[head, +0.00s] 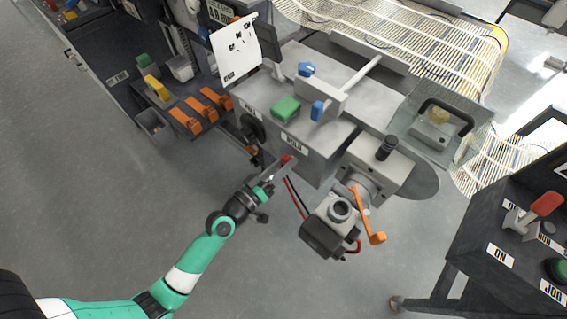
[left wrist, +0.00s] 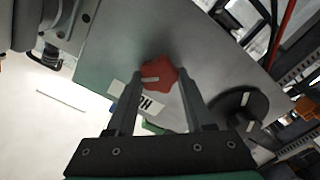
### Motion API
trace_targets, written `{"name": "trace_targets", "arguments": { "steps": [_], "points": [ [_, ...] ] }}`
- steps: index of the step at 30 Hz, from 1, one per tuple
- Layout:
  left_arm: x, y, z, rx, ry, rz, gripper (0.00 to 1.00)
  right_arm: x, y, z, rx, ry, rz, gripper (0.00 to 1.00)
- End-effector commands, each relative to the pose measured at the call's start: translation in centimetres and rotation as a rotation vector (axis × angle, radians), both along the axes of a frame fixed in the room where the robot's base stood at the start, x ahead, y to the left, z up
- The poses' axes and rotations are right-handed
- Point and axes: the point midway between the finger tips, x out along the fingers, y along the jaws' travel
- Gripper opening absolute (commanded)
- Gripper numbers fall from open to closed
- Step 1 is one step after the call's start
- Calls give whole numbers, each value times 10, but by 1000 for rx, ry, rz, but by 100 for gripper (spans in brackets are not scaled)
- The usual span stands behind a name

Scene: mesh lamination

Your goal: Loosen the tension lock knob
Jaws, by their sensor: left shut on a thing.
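The red knob (head: 287,158) sits on the front face of the grey machine housing (head: 322,143), just below a white label. It also shows in the left wrist view (left wrist: 158,75) as a red lobed knob with a pale mark across it. My left gripper (head: 279,167) reaches it from the lower left. In the left wrist view its fingers (left wrist: 160,82) stand on either side of the knob and are shut on it. The far side of the knob is hidden. My right gripper is in neither view.
A black handwheel (head: 252,127) is on the housing left of the knob. A motor unit (head: 335,222) with an orange lever (head: 368,222) and red cables stands to the right. Blue knobs (head: 306,69) and a green block (head: 286,108) are on top. The floor below is clear.

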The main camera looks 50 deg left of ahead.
Motion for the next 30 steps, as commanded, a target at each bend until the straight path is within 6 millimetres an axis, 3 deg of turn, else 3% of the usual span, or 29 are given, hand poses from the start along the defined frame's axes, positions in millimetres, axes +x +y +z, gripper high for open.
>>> {"name": "trace_targets", "arguments": {
  "steps": [18, 30],
  "points": [
    [0, 2, -1, -573, -63, 1, 0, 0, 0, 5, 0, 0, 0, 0],
    [0, 2, -2, -823, -91, 1, 0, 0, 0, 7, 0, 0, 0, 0]
  ]
}}
